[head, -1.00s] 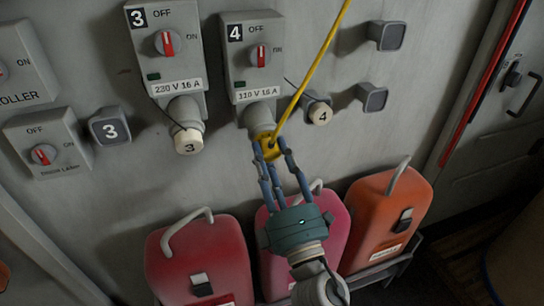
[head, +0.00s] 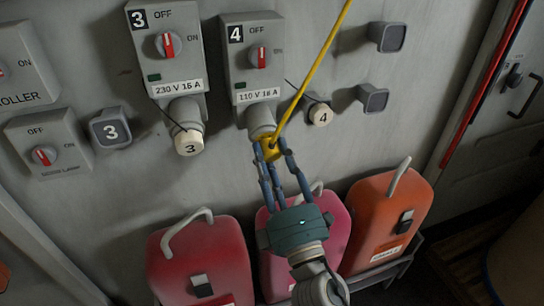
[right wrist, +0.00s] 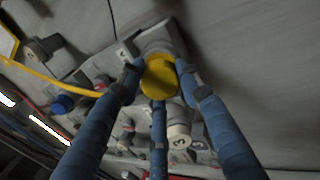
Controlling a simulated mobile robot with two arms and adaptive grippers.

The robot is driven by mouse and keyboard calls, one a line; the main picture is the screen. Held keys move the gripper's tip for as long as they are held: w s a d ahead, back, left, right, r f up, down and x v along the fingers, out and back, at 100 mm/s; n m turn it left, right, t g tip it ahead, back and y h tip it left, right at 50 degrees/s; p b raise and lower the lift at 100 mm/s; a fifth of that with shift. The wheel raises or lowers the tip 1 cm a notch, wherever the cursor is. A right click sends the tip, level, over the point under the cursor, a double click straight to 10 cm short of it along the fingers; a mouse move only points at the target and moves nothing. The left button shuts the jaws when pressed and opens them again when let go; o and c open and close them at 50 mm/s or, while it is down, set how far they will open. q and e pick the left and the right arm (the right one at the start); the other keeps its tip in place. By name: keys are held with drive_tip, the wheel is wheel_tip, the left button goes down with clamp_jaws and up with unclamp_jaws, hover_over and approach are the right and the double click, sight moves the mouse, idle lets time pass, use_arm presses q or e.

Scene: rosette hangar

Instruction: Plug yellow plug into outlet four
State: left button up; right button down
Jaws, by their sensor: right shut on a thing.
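The yellow plug (head: 266,149) is at the mouth of the grey socket (head: 260,122) under the box marked 4 (head: 253,58). Its yellow cable runs up and to the right. My right gripper (head: 272,155) is shut on the plug, its fingers around it. The right wrist view shows the plug's round yellow back (right wrist: 159,77) between the fingers, in line with the grey socket behind it. How deep the plug sits is hidden. The switch on box 4 (head: 260,57) has its red mark upright. My left gripper is not in view.
Box 3 (head: 165,45) stands to the left, its socket closed by a cap marked 3 (head: 189,143). A cap marked 4 (head: 320,115) rests on a holder to the right. Red (head: 201,262), pink (head: 327,222) and orange (head: 388,215) canisters stand below.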

drive_tip(key=shift+w+a+r, duration=0.1)
drive_tip(key=shift+w+r, duration=0.1)
drive_tip(key=shift+w, duration=0.2)
drive_tip(key=c, duration=1.1)
unclamp_jaws()
